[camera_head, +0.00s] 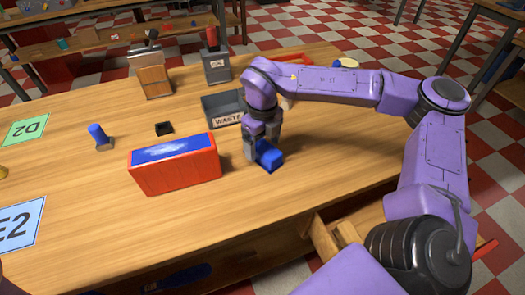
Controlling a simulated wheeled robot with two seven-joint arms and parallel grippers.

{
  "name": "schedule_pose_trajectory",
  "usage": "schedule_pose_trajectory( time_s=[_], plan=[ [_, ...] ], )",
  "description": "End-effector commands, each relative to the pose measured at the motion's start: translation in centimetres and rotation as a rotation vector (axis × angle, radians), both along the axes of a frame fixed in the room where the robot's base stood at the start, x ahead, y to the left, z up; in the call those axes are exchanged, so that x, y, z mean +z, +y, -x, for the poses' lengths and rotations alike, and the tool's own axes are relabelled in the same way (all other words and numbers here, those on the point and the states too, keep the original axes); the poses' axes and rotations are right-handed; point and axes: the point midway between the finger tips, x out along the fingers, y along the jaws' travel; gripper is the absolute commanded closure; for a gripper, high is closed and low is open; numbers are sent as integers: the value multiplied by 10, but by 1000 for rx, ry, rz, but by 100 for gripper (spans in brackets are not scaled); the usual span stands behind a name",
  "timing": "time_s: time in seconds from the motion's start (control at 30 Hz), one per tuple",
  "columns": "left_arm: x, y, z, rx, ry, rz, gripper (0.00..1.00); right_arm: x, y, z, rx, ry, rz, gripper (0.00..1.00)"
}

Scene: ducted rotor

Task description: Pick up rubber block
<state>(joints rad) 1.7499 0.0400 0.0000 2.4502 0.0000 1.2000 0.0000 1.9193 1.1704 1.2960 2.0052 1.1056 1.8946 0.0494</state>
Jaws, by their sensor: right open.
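A small blue block (269,157), which looks like the rubber block, lies on the wooden table just right of the red box. My right gripper (262,150) points down from the purple arm, directly at the block. Its jaws are open, with the fingers close around or beside the block; I cannot tell whether they touch it. The fingers hide part of the block's left side. My left gripper does not show.
A red box with a blue top (178,172) stands just left of the gripper. A grey bin marked WASTE (222,109) stands behind it. A blue-handled object (99,136) and a small black piece (164,129) are farther left. The table's front right is clear.

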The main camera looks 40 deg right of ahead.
Motion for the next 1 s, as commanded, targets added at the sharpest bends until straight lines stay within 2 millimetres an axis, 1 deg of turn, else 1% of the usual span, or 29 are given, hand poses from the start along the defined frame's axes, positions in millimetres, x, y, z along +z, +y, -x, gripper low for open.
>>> schedule_pose_trajectory(
  time_s=[0.03,0.1,0.3,0.33,0.37,0.4,0.5,0.53,0.57,0.77,0.83,0.93,1.0],
  plan=[
    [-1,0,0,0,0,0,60,-7,0,0,0,2,-1,17],
    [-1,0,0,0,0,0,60,-12,0,0,-1,-1,-1,17],
    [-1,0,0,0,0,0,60,-13,0,0,-1,-2,-1,17],
    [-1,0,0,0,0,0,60,-13,0,0,-1,-2,-1,24],
    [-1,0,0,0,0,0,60,-13,0,0,-1,-2,-1,33],
    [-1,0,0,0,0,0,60,-13,0,0,-1,-2,-1,46],
    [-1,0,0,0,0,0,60,-13,0,0,-1,-2,-1,77],
    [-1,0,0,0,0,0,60,-13,0,0,-1,-2,-1,77],
    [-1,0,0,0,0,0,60,-13,0,0,-1,-2,-1,82],
    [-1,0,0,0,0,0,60,-12,0,0,-1,-2,0,82],
    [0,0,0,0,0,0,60,-9,0,-1,-1,-4,-1,82],
    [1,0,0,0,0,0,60,2,0,-1,0,-6,0,82],
    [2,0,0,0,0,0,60,16,0,-1,-1,-8,0,82]
  ],
)
